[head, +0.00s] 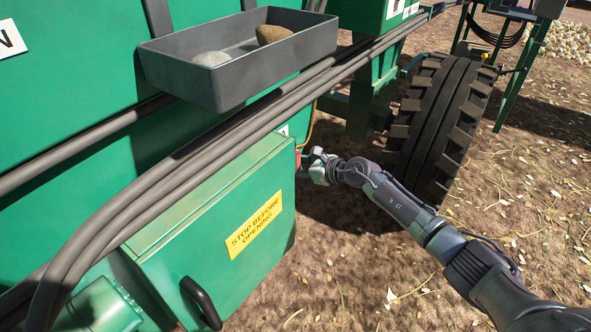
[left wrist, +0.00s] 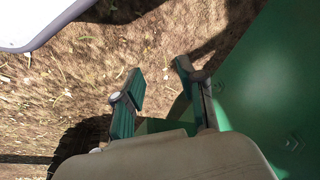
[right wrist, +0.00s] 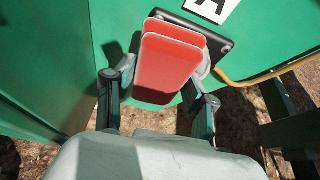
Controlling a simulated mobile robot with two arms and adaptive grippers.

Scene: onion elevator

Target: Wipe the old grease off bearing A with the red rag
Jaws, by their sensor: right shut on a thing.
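My right gripper (head: 307,163) reaches behind the corner of the green guard box in the head view. In the right wrist view my right gripper (right wrist: 160,100) is shut on the folded red rag (right wrist: 168,62). The rag lies in front of bearing A (right wrist: 220,45), below the white A label (right wrist: 211,8). Only the bearing's dark plate and part of its grey rounded housing show; the rag hides the rest, so grease and contact cannot be made out. My left gripper (left wrist: 158,90) is open and empty in the left wrist view, beside a green panel.
The green box (head: 215,230) carries a yellow "STOP BEFORE OPENING" sign and a black handle (head: 201,303). A grey tray (head: 235,62) with two stones and thick hoses run above it. A yellow tube (right wrist: 265,75) passes right of the bearing. A large tyre (head: 440,125) stands behind my right arm.

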